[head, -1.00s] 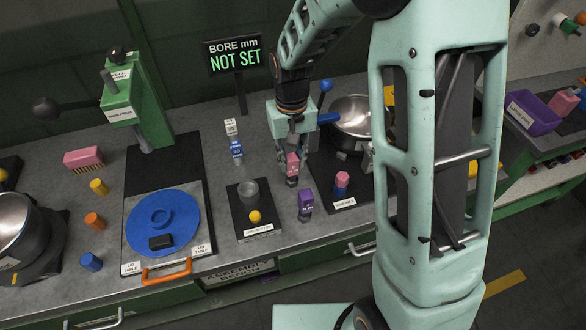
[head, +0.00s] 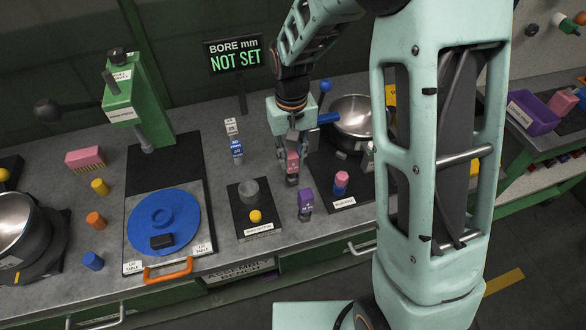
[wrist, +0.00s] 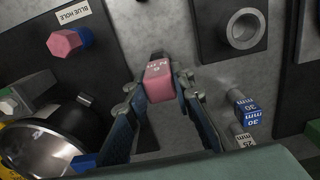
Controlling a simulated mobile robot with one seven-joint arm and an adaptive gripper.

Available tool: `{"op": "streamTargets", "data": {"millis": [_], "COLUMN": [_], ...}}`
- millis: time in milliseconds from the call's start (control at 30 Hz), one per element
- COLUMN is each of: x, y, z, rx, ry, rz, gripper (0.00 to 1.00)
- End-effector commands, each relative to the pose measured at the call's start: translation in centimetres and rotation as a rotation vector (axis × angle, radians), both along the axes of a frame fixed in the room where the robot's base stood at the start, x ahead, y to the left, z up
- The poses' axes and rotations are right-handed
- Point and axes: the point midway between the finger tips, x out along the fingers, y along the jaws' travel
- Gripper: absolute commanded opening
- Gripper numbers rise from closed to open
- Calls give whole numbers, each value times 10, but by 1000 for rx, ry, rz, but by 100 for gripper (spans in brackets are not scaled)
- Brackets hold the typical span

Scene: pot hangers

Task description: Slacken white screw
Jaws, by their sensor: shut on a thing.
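My gripper (head: 292,152) is shut on a pink block-like tool with pale lettering (wrist: 158,80), which shows between both fingertips in the wrist view. In the head view the pink tool (head: 292,164) is upright, with a grey lower end at or just above the bench; I cannot tell if it touches. A similar purple tool (head: 305,199) stands to its right and nearer the front. A white-ended knob (head: 558,18) is on the panel at the top right; I cannot tell whether it is the white screw.
A pink-and-blue hex piece (head: 341,182) stands on the dark plate by the BLUE HOLE label. A metal bowl (head: 352,114) is behind it. White and blue blocks (head: 236,150) stand left of my gripper. A dark plate with a grey ring (head: 248,188) is at front left.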

Motion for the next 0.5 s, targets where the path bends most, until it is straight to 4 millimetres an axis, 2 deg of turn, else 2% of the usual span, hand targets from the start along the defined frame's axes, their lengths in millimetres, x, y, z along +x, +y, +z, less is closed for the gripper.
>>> {"op": "streamTargets", "data": {"millis": [500], "x": [0], "y": [0], "z": [19], "rx": [0], "ry": [-1], "rz": [0], "gripper": [0]}}
